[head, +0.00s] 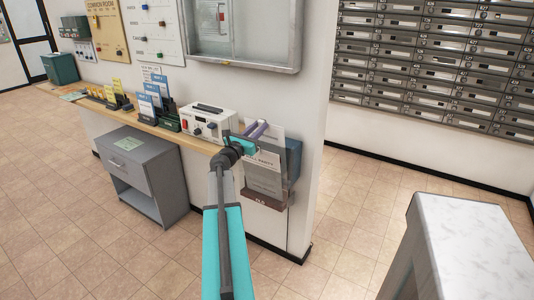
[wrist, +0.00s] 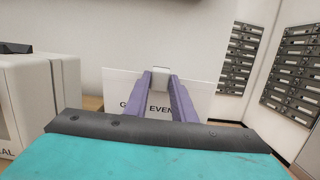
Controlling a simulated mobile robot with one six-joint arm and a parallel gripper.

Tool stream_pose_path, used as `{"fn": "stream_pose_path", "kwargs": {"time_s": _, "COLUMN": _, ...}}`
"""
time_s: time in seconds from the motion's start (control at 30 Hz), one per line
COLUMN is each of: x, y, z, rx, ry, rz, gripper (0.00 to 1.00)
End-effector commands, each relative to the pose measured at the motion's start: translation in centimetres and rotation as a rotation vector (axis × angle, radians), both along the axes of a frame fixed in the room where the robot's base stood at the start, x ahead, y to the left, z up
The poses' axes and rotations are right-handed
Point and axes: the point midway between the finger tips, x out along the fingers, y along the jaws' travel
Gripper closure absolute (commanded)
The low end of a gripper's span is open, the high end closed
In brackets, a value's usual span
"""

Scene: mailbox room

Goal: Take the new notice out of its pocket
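A wall pocket with a brown lower edge (head: 264,200), its label looking like "OLD", hangs at the end of the wooden ledge. A pale printed sheet (head: 264,178) with "PARTY" on it stands in it. In the wrist view a white sheet (wrist: 197,100), lettered "G" and "EVEN", stands upright behind my fingers. My gripper (wrist: 160,80) has its purple fingers at the sheet's top edge, one on each side of a small grey tab (wrist: 159,78). Whether they press on the tab is unclear. In the head view my gripper (head: 262,129) is above the pocket. The fingers hide the middle lettering.
A blue-grey holder (head: 294,158) is just right of the pocket. A white device (head: 209,124) and card racks (head: 160,110) stand on the ledge (head: 140,121). A grey cabinet (head: 145,172) stands below. A marble-topped counter (head: 470,250) is front right; floor between is free.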

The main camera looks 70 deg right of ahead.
Motion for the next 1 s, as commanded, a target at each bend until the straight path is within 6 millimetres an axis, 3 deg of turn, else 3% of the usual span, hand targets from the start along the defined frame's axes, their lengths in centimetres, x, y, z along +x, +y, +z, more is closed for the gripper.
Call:
{"fn": "stream_pose_path", "kwargs": {"time_s": 0.1, "x": 0.0, "y": 0.0, "z": 0.0, "rx": 0.000, "ry": 0.000, "rz": 0.000, "gripper": 0.97}}
{"fn": "stream_pose_path", "kwargs": {"time_s": 0.33, "x": 0.0, "y": 0.1, "z": 0.6, "rx": 0.000, "ry": 0.000, "rz": 0.000, "gripper": 0.97}}
{"fn": "stream_pose_path", "kwargs": {"time_s": 1.0, "x": 0.3, "y": 0.8, "z": 4.9, "rx": 0.000, "ry": 0.000, "rz": 0.000, "gripper": 0.97}}
